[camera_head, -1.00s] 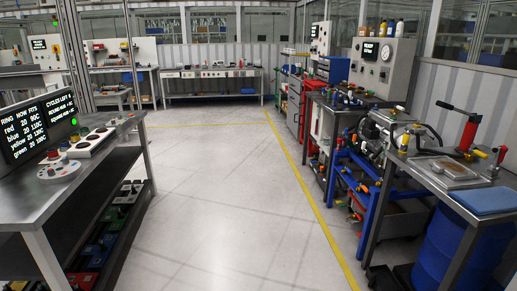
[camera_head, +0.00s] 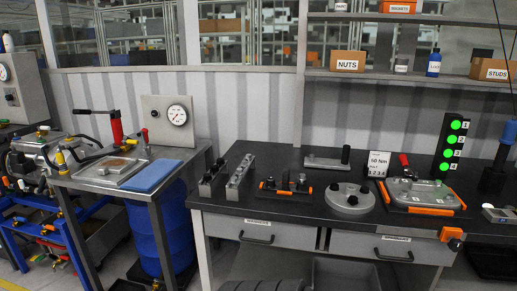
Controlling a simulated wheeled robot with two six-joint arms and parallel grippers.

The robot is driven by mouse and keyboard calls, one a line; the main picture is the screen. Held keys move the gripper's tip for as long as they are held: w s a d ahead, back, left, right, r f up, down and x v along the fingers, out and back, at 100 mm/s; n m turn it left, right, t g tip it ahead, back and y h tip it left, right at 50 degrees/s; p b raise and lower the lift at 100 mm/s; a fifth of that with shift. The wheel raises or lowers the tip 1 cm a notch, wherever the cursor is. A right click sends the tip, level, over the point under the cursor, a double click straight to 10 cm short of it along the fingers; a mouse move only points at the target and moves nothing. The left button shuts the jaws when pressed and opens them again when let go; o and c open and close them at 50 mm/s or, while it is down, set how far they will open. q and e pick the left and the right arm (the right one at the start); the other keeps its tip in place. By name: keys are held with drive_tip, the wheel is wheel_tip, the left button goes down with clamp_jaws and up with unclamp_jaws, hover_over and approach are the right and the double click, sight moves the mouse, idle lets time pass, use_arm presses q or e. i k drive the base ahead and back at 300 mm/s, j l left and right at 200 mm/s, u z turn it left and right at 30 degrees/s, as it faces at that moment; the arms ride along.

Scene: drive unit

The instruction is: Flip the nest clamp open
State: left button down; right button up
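On the dark bench a red-handled clamp (camera_head: 404,161) stands at the back edge of a flat grey nest-like fixture (camera_head: 420,190) with orange bars. The red handle points up and leans slightly; I cannot tell whether the clamp is open or shut. A second fixture with orange ends (camera_head: 287,188) and dark upright parts sits to the left. Which of these is the nest clamp is not labelled. Neither of my grippers is in view.
A round grey disc (camera_head: 350,198) with a black knob sits between the fixtures. Two grey slotted blocks (camera_head: 239,173) stand at the bench's left. A tower with green lights (camera_head: 452,143) stands behind. A steel table with a blue pad (camera_head: 151,175) is at left.

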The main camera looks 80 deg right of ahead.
sight(403, 157)
drive_tip(key=z, duration=4.8)
